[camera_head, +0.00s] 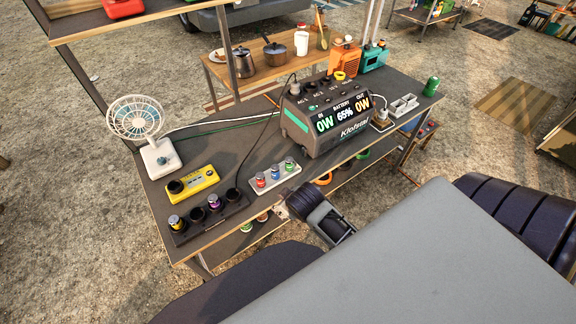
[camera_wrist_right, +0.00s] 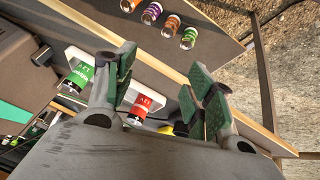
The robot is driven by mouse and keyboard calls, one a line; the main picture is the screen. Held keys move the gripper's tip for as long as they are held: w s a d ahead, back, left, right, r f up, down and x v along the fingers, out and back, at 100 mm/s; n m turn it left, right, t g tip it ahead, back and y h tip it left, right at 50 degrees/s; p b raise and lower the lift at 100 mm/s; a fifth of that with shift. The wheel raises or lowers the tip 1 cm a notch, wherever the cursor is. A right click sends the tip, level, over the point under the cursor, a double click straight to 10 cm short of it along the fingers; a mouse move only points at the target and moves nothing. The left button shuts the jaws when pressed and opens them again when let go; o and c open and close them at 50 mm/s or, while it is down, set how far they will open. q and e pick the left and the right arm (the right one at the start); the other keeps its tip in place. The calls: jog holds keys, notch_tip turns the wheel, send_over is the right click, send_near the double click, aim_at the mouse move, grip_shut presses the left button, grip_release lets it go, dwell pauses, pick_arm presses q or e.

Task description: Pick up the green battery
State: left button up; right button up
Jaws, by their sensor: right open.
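The green battery (camera_head: 289,164) stands upright in a white holder (camera_head: 256,191) on the grey-topped table, at its right end beside a blue battery (camera_head: 275,172) and a red battery (camera_head: 261,181). In the right wrist view the green battery (camera_wrist_right: 77,77) is left of my fingers, and the red battery (camera_wrist_right: 138,112) shows between them; the blue one seems hidden behind a finger. My right gripper (camera_wrist_right: 162,85) is open and empty, with green-padded fingers. In the head view it is near the table's front edge (camera_head: 285,209), its tips partly unclear. My left gripper is not seen.
A power station (camera_head: 325,125) stands right behind the holder. A yellow device (camera_head: 192,184), a black battery rack (camera_head: 208,217) and a fan (camera_head: 150,140) are to the left. A green can (camera_head: 431,86) stands at the far right.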

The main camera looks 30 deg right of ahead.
jog(key=w+a+r+n+t, duration=0.3)
jog(key=w+r+n+t, duration=0.7)
jog(key=w+r, duration=0.85)
jog(key=a+r+n+t+y, duration=0.3)
jog(key=a+r+n+y, duration=0.6)
jog(key=r+n, duration=0.15)
jog(key=s+a+n+g+y, duration=0.2)
jog(key=a+n+g+y, duration=0.55)
jog(key=n, duration=0.55)
jog(key=s+d+f+n+g+h, duration=0.2)
jog(key=d+f+n+g+h, duration=0.3)
jog(key=f+n+g, duration=0.6)
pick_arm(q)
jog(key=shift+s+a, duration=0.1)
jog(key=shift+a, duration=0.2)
pick_arm(e)
jog(key=d+f+n+h, duration=0.2)
jog(key=d+h, duration=0.3)
jog(key=d, duration=0.7)
jog(key=d+f+n+h, duration=0.2)
jog(key=d+h, duration=0.3)
jog(key=d, duration=0.8)
jog(key=shift+w+g+h, duration=0.25)
jog(key=shift+g+h, duration=0.1)
jog(key=shift+a, duration=0.1)
